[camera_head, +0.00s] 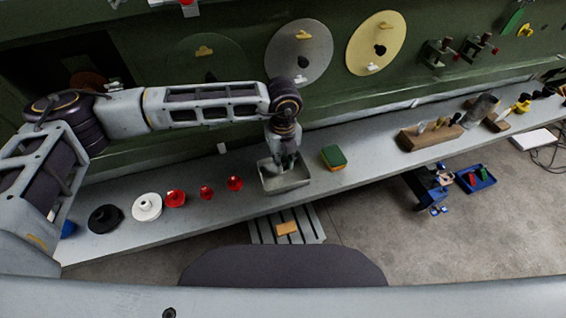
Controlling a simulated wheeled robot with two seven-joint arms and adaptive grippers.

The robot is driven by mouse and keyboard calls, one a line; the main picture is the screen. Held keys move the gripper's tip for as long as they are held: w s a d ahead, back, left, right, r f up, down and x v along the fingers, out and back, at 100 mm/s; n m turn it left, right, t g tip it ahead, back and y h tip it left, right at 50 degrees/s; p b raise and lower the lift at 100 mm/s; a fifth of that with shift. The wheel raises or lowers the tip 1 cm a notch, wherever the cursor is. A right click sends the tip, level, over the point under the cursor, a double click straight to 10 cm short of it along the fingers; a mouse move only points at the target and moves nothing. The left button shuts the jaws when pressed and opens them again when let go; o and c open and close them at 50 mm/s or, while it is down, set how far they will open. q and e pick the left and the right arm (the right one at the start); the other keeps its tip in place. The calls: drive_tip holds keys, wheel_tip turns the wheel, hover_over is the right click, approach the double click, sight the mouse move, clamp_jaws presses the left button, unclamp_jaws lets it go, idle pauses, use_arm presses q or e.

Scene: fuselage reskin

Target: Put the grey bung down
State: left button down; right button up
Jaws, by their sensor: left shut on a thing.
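My left gripper (287,161) points down into the mouth of a grey open tray (266,180) on the bench. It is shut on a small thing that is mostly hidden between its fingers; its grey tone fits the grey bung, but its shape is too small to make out. I cannot tell whether it touches the tray's floor. My right gripper is not in view.
On the grey bench (365,165), a black round piece (104,219), a white bung (147,207) and several red bungs (206,192) line up left of the tray. The green wall (230,80) rises behind.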

sight(283, 160)
use_arm(q)
wheel_tip(283, 160, down, 2)
drive_tip(key=shift+f, duration=0.1)
idle(0.4)
drive_tip(key=c, duration=1.4)
unclamp_jaws()
drive_tip(key=shift+o, duration=0.2)
wheel_tip(283, 160, up, 10)
drive_tip(key=shift+b, duration=1.2)
drive_tip(key=shift+r, duration=1.05)
